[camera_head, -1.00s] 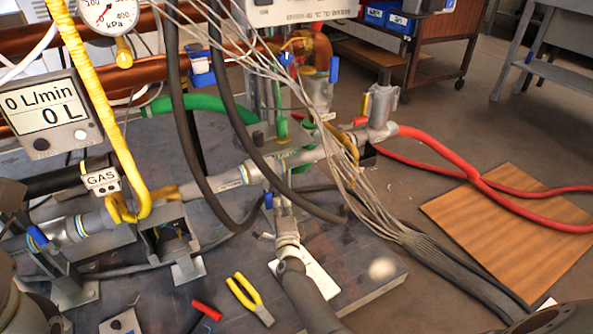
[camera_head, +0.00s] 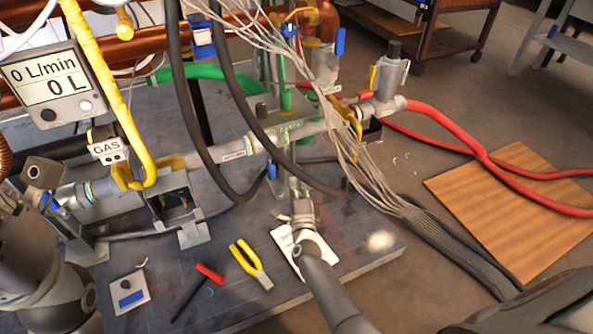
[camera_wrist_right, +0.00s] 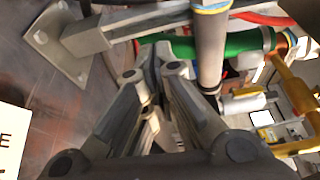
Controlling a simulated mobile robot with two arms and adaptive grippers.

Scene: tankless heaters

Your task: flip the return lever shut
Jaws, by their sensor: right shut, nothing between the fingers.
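My right gripper (camera_head: 294,186) reaches in from the bottom, below the grey pipe (camera_head: 235,150) with a green tag. Its fingers are together and empty; they also show closed in the right wrist view (camera_wrist_right: 152,62), beside a vertical pipe (camera_wrist_right: 210,45). A small blue lever (camera_head: 271,171) is just left of the fingertips, apart from them as far as I can tell. Other handles are a blue lever (camera_head: 48,203) at the left and a yellow lever (camera_head: 372,78) at the right. I cannot read which one is the return lever. My left gripper is not visible.
Dark hoses (camera_head: 190,110) and a bundle of grey cables (camera_head: 365,180) hang close to the right gripper.

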